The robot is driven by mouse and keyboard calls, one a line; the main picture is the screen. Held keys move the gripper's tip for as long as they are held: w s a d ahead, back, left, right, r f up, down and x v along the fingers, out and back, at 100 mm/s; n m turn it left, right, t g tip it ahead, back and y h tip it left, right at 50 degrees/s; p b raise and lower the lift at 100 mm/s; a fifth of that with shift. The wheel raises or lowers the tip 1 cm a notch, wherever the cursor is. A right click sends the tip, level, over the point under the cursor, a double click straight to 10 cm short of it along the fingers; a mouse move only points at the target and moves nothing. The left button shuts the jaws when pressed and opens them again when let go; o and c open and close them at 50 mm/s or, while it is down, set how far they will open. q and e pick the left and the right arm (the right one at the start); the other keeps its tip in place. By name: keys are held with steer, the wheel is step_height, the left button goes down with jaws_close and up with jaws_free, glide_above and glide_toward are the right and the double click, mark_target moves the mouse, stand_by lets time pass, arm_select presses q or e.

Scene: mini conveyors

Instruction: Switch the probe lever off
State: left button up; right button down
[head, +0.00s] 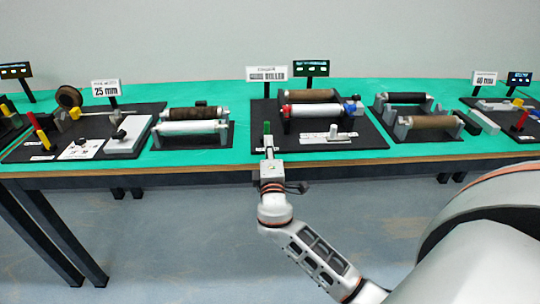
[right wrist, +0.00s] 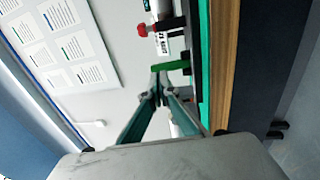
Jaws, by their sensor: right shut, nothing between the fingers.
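A green lever (head: 267,128) stands upright at the left front of the middle station's black board (head: 262,107). It is the lever nearest my right gripper (head: 268,150), and no label marking it as the probe lever is readable. My right gripper is shut and empty, with its tips just in front of the lever. In the right wrist view the green lever (right wrist: 171,66) sticks out sideways just beyond the shut fingertips (right wrist: 157,92), with a small gap seeming to remain; contact cannot be told for sure. My left gripper is not in view.
The middle board also holds rollers, one with a red end (head: 286,110), and a grey T-shaped piece (head: 335,135). A "guide roller" sign (head: 267,73) stands behind. The table's wooden front edge (head: 200,167) runs below.

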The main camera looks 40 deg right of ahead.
mark_target(268, 126)
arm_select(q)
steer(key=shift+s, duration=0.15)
arm_select(e)
steer(key=shift+x, duration=2)
steer(key=shift+w+r+p, duration=0.1)
steer(key=shift+r+p, duration=0.15)
steer(key=shift+p, duration=0.1)
steer(key=p, duration=0.1)
steer(key=w+r+g+p, duration=0.1)
steer(key=p, duration=0.1)
steer(key=shift+d+r, duration=0.15)
steer(key=shift+d, duration=0.2)
steer(key=shift+p, duration=0.65)
steer(key=shift+d+g+y+p, duration=0.1)
steer(key=shift+g+y+p, duration=0.25)
steer(key=shift+p, duration=0.25)
steer(key=shift+f, duration=0.3)
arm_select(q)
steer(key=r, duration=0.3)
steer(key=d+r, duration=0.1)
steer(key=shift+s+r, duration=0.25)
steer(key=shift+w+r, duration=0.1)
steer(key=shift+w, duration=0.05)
